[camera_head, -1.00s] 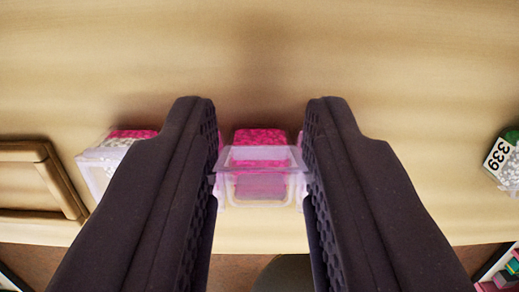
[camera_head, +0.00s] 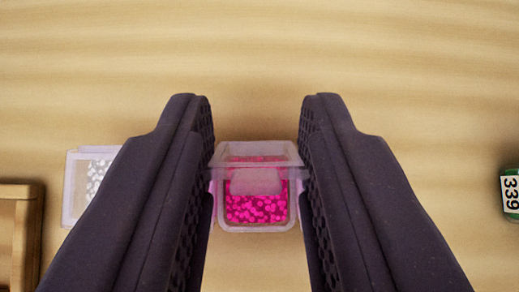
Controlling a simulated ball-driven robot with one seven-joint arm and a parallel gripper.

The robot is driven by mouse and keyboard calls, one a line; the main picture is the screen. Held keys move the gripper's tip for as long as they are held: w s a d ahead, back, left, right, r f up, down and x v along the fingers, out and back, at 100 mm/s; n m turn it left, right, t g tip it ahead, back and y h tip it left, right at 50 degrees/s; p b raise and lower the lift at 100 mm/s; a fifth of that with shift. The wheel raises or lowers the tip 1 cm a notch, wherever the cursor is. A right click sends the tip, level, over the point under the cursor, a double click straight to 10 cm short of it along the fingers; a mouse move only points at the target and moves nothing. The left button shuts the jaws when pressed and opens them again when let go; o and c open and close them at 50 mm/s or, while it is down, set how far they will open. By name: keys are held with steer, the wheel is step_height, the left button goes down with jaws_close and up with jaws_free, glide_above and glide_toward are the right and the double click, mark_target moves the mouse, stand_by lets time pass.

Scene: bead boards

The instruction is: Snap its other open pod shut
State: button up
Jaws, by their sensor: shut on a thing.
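A clear pod of pink beads (camera_head: 258,209) stands between the fingers of my gripper (camera_head: 256,150). Its clear lid (camera_head: 258,152) shows as a pale panel over the far part of the pod, with a paler tab toward the near side. The dark fingers close on the pod from left and right at about the lid's level. I cannot tell whether the lid is fully down. A second clear pod with white beads (camera_head: 76,188) is at the left, partly hidden by the left finger.
A wooden frame or box (camera_head: 20,215) lies at the left edge. A green item with a "339" label (camera_head: 511,194) stands at the right edge. The wood surface beyond the fingertips is clear.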

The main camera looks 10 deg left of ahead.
steer(key=r+p, duration=0.1)
steer(key=p, duration=0.2)
steer(key=shift+w+r+t, duration=0.1)
steer(key=shift+r+t, duration=0.2)
steer(key=shift+r, duration=0.05)
steer(key=p, duration=0.3)
steer(key=shift+f, duration=0.1)
steer(key=shift+s+d+f+t+p, duration=0.15)
steer(key=shift+s+f+t+p, duration=0.15)
steer(key=shift+f, duration=0.15)
steer(key=shift+s+d+f+t+p, duration=0.2)
steer(key=shift+f+p, duration=0.1)
steer(key=shift+f, duration=0.1)
steer(key=shift+s+f+y+b, duration=0.15)
steer(key=shift+f+y+b, duration=0.15)
steer(key=shift+b, duration=0.25)
steer(key=t+b, duration=0.1)
steer(key=b, duration=0.1)
steer(key=f+t+b, duration=0.1)
steer(key=b, duration=0.2)
steer(key=shift+s, duration=0.3)
steer(key=shift+s+r+t+y+b, duration=0.15)
steer(key=shift+t+y+b, duration=0.15)
steer(key=shift+t+b, duration=0.75)
steer(key=shift+d+r, duration=0.1)
steer(key=o, duration=1.1)
